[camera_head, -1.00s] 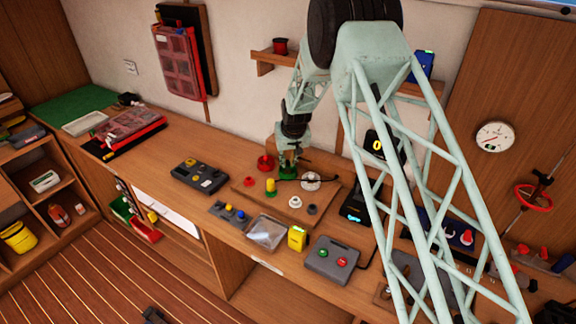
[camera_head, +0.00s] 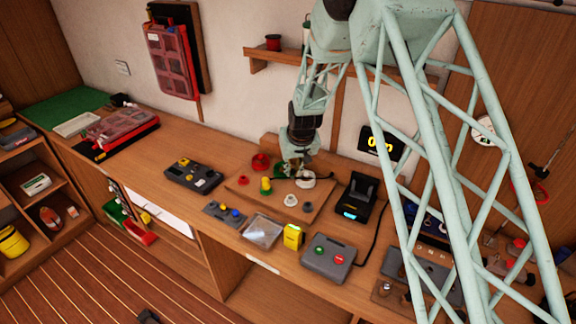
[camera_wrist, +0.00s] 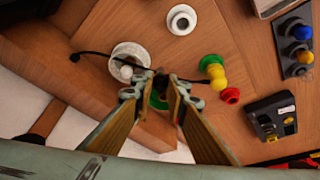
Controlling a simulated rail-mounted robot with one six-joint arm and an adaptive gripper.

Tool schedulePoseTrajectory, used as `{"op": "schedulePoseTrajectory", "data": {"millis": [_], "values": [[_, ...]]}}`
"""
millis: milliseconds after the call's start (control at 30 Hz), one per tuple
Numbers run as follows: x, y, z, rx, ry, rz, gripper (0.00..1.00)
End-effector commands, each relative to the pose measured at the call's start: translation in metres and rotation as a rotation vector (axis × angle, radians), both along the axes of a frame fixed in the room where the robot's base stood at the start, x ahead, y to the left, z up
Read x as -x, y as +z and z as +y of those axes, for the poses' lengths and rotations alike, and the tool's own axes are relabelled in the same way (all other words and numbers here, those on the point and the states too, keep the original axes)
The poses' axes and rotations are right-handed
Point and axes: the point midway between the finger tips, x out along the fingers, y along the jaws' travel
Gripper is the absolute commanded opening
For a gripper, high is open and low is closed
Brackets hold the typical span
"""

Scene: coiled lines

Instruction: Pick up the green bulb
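A green bulb (camera_head: 281,169) stands on the wooden board (camera_head: 326,200) in the head view, partly hidden by my gripper (camera_head: 298,170). In the wrist view, part of the green bulb (camera_wrist: 157,100) shows between the fingers of my gripper (camera_wrist: 160,80), mostly covered by them. The fingers are apart, and I see nothing gripped. I cannot tell whether a finger touches the bulb. A yellow bulb (camera_wrist: 216,74) with a green part (camera_wrist: 210,61) stands close by.
A white spool (camera_wrist: 128,61) with a black cord lies close to the fingertips. A white ring (camera_wrist: 182,19), a red knob (camera_wrist: 231,95) and a dark switch box (camera_wrist: 273,117) are near. A yellow box (camera_head: 293,236) stands in front.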

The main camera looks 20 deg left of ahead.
Motion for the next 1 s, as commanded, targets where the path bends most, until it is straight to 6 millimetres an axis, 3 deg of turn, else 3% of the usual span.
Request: {"op": "schedulePoseTrajectory", "data": {"millis": [400, 1000], "values": [[0.036, 0.004, -0.034, 0.0, -0.001, 0.0, 0.09], [0.041, 0.006, -0.039, -0.001, 0.0, -0.001, 0.09]]}}
